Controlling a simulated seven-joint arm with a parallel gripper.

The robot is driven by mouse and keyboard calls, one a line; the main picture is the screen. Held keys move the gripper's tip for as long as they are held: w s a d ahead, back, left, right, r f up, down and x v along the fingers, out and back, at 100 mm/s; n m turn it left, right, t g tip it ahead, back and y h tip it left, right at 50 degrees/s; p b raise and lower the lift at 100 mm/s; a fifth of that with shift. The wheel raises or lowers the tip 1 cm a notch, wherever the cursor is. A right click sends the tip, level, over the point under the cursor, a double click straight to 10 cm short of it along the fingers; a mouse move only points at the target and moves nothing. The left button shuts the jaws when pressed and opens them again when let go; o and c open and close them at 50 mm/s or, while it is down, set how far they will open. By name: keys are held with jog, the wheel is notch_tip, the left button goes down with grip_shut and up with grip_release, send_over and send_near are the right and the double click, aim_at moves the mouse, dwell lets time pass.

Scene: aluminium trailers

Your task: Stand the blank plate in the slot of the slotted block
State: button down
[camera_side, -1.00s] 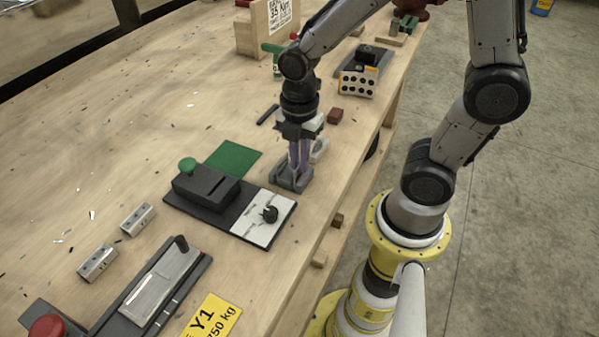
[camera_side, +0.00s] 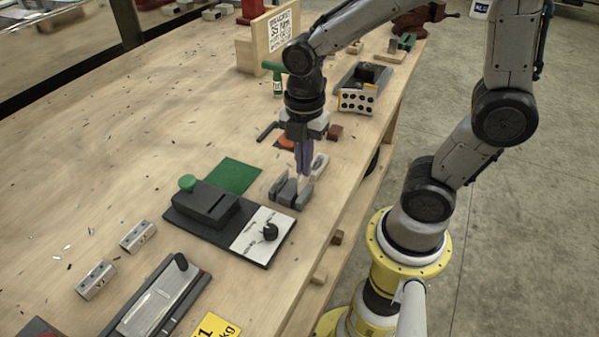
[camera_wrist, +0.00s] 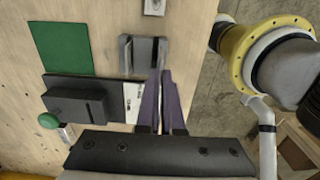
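The slotted block (camera_side: 290,192) is the grey block with raised sides near the bench's right edge. In the wrist view the slotted block (camera_wrist: 145,50) lies just beyond my fingertips, with a gap between its sides. My gripper (camera_side: 303,170) points down, above and slightly behind the block. In the wrist view my gripper (camera_wrist: 161,75) has its purple fingers close together with a thin pale strip between them. I cannot tell whether this strip is the blank plate edge-on or bench behind. I cannot make out the blank plate for certain elsewhere.
A dark fixture (camera_side: 205,205) with a green knob and white dial panel is close left of the block. A green mat (camera_side: 235,175) lies behind it. A pale holed piece (camera_side: 319,165) stands right behind the block. Two small metal blocks (camera_side: 138,236) lie left; open bench surrounds them.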

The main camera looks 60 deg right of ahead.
jog(key=s+r, duration=0.9)
jog(key=s, duration=0.4)
jog(key=w+f+m, duration=0.3)
jog(key=w+m, duration=0.2)
jog(key=w, duration=0.7)
jog(key=w+d+f+m, duration=0.1)
jog(key=w+f+m, duration=0.3)
jog(key=w, duration=0.7)
jog(key=w+f+m, duration=0.1)
jog(key=w+m, duration=0.4)
jog(key=w, duration=0.7)
jog(key=w+a+r+n, duration=0.1)
jog(key=w+a+n, duration=0.1)
jog(key=a+n, duration=0.45)
jog(key=w+a+r+n, duration=0.2)
jog(key=a+n, duration=0.3)
jog(key=n, duration=0.3)
jog(key=shift+m, duration=0.25)
jog(key=shift+a+f, duration=0.15)
jog(key=shift+f, duration=1.9)
jog(key=shift+a+f, duration=0.1)
jog(key=shift+f, duration=1.9)
